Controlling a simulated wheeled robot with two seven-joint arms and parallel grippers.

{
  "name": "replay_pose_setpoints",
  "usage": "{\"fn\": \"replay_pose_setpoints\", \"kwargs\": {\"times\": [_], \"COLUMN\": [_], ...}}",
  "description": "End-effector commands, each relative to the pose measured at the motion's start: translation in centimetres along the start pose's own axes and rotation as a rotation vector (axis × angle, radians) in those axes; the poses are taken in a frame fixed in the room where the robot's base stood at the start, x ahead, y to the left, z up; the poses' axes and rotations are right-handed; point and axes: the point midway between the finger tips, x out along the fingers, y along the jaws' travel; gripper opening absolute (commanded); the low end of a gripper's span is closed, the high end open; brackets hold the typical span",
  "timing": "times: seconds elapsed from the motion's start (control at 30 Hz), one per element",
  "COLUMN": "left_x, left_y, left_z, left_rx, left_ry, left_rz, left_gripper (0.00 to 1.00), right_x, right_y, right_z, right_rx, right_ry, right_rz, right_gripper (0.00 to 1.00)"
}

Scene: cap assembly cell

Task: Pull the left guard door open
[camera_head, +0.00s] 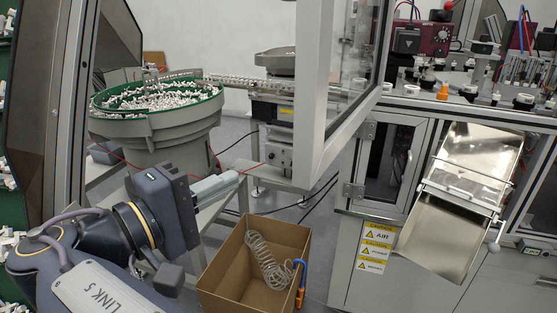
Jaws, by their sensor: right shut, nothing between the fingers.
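The guard door (310,100) is a glazed panel in a pale grey frame at the upper middle. It stands swung out from the machine, its near upright edge toward me, and the machine's interior is exposed to its right. No handle on it can be made out. My right gripper (236,178) comes in from the lower left. Its fingers are shut and empty, pointing right. In the picture they are left of the door's lower corner, with a gap between. My left gripper is not in view.
A bowl feeder (165,125) full of small white parts stands behind my right gripper. An open cardboard box (240,270) with a coiled hose is on the floor below. A metal chute (445,230) juts from the cabinet at right. A dark-framed panel (45,100) stands at left.

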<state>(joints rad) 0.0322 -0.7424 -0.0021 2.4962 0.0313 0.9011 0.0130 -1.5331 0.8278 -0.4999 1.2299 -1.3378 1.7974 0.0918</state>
Motion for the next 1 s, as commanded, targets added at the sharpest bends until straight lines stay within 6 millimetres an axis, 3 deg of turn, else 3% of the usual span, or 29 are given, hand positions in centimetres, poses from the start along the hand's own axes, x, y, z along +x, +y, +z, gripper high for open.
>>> {"fn": "replay_pose_setpoints", "kwargs": {"times": [0.17, 0.53, 0.8, 1.0], "left_x": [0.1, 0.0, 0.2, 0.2], "left_y": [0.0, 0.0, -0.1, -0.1], "left_z": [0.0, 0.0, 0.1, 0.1], "left_rx": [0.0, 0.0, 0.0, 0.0], "left_ry": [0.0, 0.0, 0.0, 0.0], "left_rz": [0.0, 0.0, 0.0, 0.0], "left_gripper": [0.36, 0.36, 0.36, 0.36], "right_x": [2.1, 9.9, 10.7, 10.8], "right_y": [0.1, 0.1, 0.0, 0.0], "right_z": [0.1, 0.1, 3.4, 4.0], "right_rx": [0.001, 0.0, 0.001, 0.001], "right_ry": [-0.004, -0.005, 0.0, -0.001], "right_rz": [0.002, 0.0, 0.001, 0.001], "right_gripper": [0.0, 0.0, 0.0, 0.0]}}
